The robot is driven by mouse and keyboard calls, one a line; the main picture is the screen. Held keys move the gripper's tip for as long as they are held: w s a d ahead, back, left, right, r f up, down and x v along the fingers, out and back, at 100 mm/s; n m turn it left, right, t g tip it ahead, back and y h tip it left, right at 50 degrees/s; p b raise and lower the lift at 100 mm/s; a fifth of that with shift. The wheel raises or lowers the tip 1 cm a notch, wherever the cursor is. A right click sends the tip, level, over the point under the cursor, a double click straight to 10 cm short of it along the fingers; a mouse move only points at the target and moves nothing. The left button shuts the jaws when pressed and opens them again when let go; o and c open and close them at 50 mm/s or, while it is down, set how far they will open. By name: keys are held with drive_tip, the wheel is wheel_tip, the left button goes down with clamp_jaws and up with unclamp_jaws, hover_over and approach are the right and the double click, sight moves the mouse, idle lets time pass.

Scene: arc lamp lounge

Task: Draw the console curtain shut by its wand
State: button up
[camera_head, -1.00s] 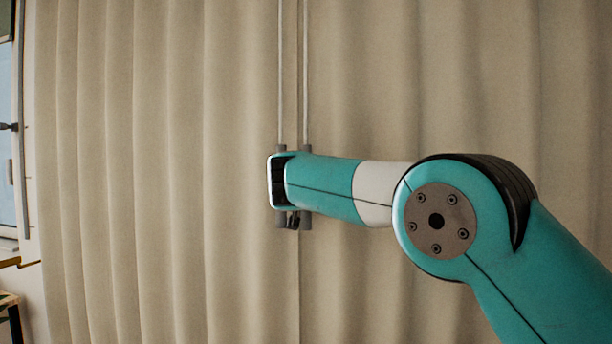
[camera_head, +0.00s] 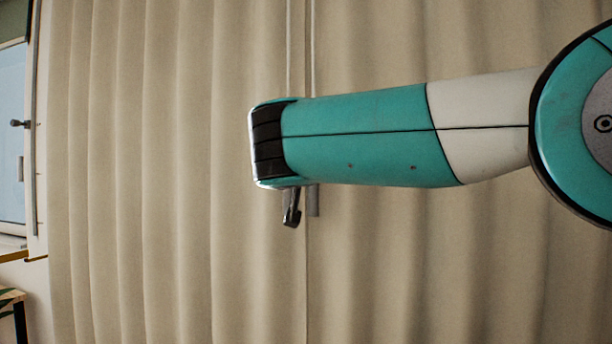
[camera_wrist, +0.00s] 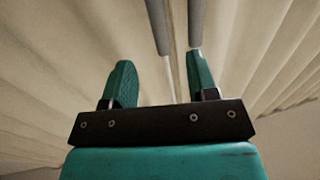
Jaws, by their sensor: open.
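The beige curtain (camera_head: 175,200) hangs across the head view, its two panels meeting along a vertical line near the middle. Two thin wands with grey handles hang at that line. The right wand (camera_head: 313,200) shows its lower end below my arm in the head view; the left wand (camera_head: 290,50) shows only above my arm. My gripper (camera_wrist: 160,78) is open in the wrist view. The left wand's handle (camera_wrist: 158,28) ends between the two fingers in that picture, and the right handle (camera_wrist: 196,22) ends at the right fingertip. Whether they touch cannot be told.
A window (camera_head: 12,130) with a dark handle is at the left edge of the head view. Below it stands part of a small table (camera_head: 14,297) with a leaf. The curtain fills most of the view.

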drive_tip(key=shift+s+a+b, duration=0.15)
drive_tip(key=shift+s+b, duration=0.1)
drive_tip(key=shift+s, duration=0.85)
drive_tip(key=shift+s+a+b, duration=0.15)
drive_tip(key=shift+s+b, duration=0.05)
drive_tip(key=shift+s, duration=0.85)
drive_tip(key=s+d+f+n+g+y, duration=0.3)
drive_tip(key=s+f+g, duration=0.15)
drive_tip(key=f, duration=0.55)
drive_tip(key=s+d+f+n+g+y, duration=0.25)
drive_tip(key=s+d+f+g, duration=0.2)
drive_tip(key=f, duration=0.45)
drive_tip(key=s+d+f+n+g+y, duration=0.1)
drive_tip(key=s+f+g, duration=0.3)
drive_tip(key=s, duration=0.7)
drive_tip(key=s+d+f+n+g+y, duration=0.1)
drive_tip(key=s+f+n+g, duration=0.1)
drive_tip(key=s+f+g, duration=0.2)
drive_tip(key=s+f, duration=0.3)
drive_tip(key=s, duration=0.5)
drive_tip(key=shift+s+f+g, duration=0.15)
drive_tip(key=shift+s+g, duration=0.05)
drive_tip(key=shift+g, duration=0.2)
drive_tip(key=shift+n, duration=0.35)
